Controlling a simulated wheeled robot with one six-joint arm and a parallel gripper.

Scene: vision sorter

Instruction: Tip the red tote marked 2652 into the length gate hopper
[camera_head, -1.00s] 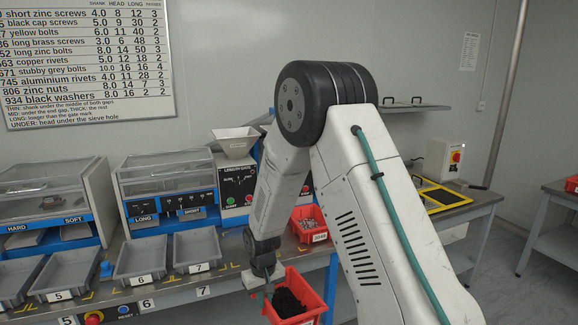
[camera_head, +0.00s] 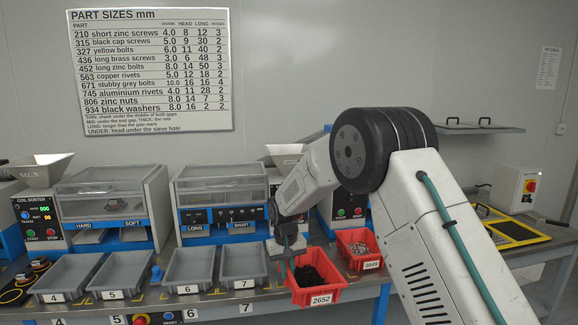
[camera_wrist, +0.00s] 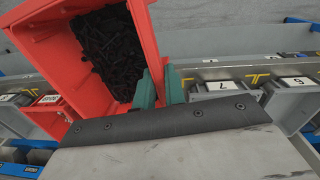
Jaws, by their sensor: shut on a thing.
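The red tote marked 2652 (camera_head: 319,299) is held upright near the bench's front edge, with small dark parts inside. My gripper (camera_head: 290,264) is shut on its left wall. The wrist view shows the green fingers (camera_wrist: 160,90) closed on the wall of the red tote (camera_wrist: 146,38); the dark parts lie inside it. The pale length gate hopper (camera_head: 284,149) stands at the back of the bench, up and left of the tote and apart from it. My arm hides part of the hopper and most of its panel.
A second red tote, apparently marked 2649 (camera_head: 371,265), stands just right of the held one. Grey bins (camera_head: 243,282) line the bench front to the left. The long/short sorter (camera_head: 220,205) and coil sorter (camera_head: 38,205) stand behind. A shelf (camera_head: 470,129) hangs at right.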

